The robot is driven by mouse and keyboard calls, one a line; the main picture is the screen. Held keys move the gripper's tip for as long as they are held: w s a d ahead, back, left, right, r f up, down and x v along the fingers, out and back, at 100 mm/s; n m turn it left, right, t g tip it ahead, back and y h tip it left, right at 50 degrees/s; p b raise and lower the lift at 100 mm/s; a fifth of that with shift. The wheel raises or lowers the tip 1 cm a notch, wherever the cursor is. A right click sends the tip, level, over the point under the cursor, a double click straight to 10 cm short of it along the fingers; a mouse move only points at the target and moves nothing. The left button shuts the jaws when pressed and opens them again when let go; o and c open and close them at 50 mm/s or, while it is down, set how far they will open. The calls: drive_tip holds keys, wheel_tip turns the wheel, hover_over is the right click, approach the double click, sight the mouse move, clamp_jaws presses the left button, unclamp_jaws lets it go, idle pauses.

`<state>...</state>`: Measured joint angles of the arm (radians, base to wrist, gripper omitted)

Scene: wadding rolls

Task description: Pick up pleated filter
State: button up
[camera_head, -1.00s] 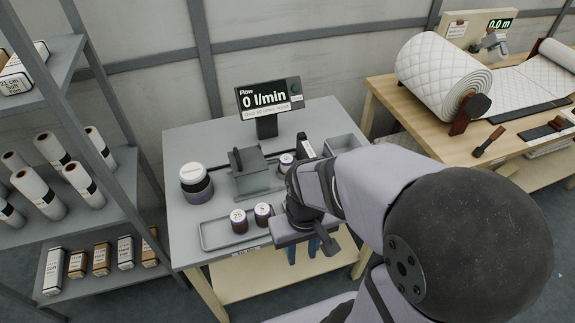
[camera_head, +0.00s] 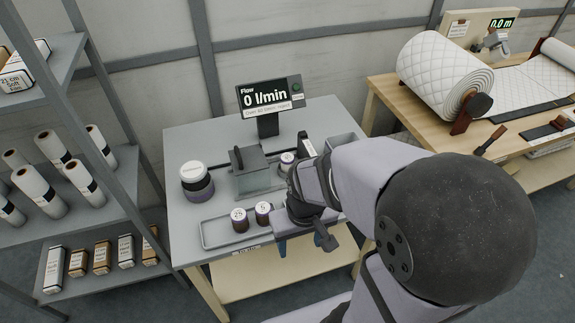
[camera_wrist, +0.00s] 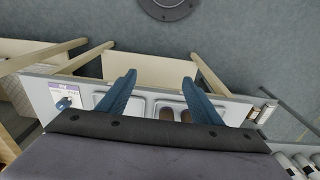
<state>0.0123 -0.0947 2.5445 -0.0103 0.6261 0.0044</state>
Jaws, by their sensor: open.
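Two short dark cylinders with white numbered tops, the left one (camera_head: 239,222) marked 25 and the right one (camera_head: 263,213) marked 5, stand upright in a shallow grey tray (camera_head: 212,242) at the bench's front. A third, purple-banded cylinder (camera_head: 287,162) stands further back beside my arm. I cannot tell from the pictures which of these is the pleated filter; no pleats show. My gripper (camera_head: 297,243) is open and empty near the bench's front edge, right of the tray.
A grey fixture (camera_head: 252,172) and a flow display reading 0 l/min (camera_head: 268,97) stand behind the tray. A purple and white stack (camera_head: 196,182) is at left. An empty grey bin (camera_head: 341,142) is back right. A shelf of rolls (camera_head: 55,150) stands left of the bench.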

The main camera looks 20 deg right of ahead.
drive_tip(key=w+d+f+t+b, duration=0.2)
drive_tip(key=w+f+t, duration=0.1)
drive_tip(key=w, duration=0.5)
drive_tip(key=w+d+f+t+b, duration=0.2)
drive_tip(key=w+f+t, duration=0.15)
drive_tip(key=w, duration=0.55)
drive_tip(key=t+h+b, duration=0.1)
drive_tip(key=t+b, duration=0.2)
drive_tip(key=t, duration=0.2)
approach(288, 160)
drive_tip(key=w+f, duration=0.2)
drive_tip(key=f, duration=0.1)
drive_tip(key=shift+w+f+m, duration=0.1)
drive_tip(key=shift+f+m, duration=0.05)
drive_tip(key=shift+m, duration=0.25)
drive_tip(key=shift+w+d+r+t, duration=0.25)
drive_tip(key=shift+w+d+t, duration=0.1)
drive_tip(key=shift+w+t, duration=0.25)
drive_tip(key=shift+w, duration=0.1)
drive_tip(key=shift+p+x, duration=1.25)
drive_tip(key=shift+x, duration=2.35)
drive_tip(key=shift+a+f, duration=0.1)
drive_tip(key=shift+a, duration=0.05)
drive_tip(key=c, duration=1.3)
drive_tip(key=shift+o, duration=0.2)
drive_tip(key=shift+r+b, duration=0.8)
drive_tip(key=shift+r, duration=4.3)
